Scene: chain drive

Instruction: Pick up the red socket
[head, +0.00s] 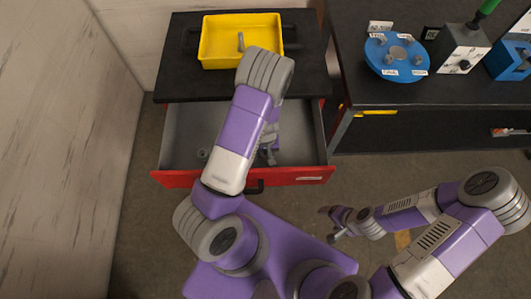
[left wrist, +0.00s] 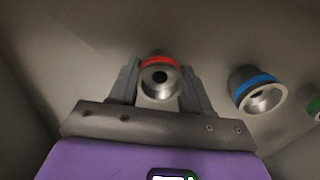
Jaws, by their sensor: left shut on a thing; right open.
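The red socket (left wrist: 160,76), a metal cylinder with a red band, is between the jaws of my left gripper (left wrist: 158,88) in the left wrist view. The gripper is shut on it, low in the open drawer (head: 181,137). I cannot tell whether the socket touches the drawer floor. In the head view my left arm covers the socket, and the left gripper (head: 268,155) shows only partly beside the forearm. My right gripper (head: 335,231) is open and empty, above the floor to the right of the drawer.
A blue-banded socket (left wrist: 258,90) and a green-banded socket (left wrist: 313,104) lie right of the gripper. A yellow tray (head: 219,61) stands on the black cabinet top. A blue round plate (head: 397,57) with labelled posts is on the right bench. The drawer's red front (head: 290,177) is a raised edge.

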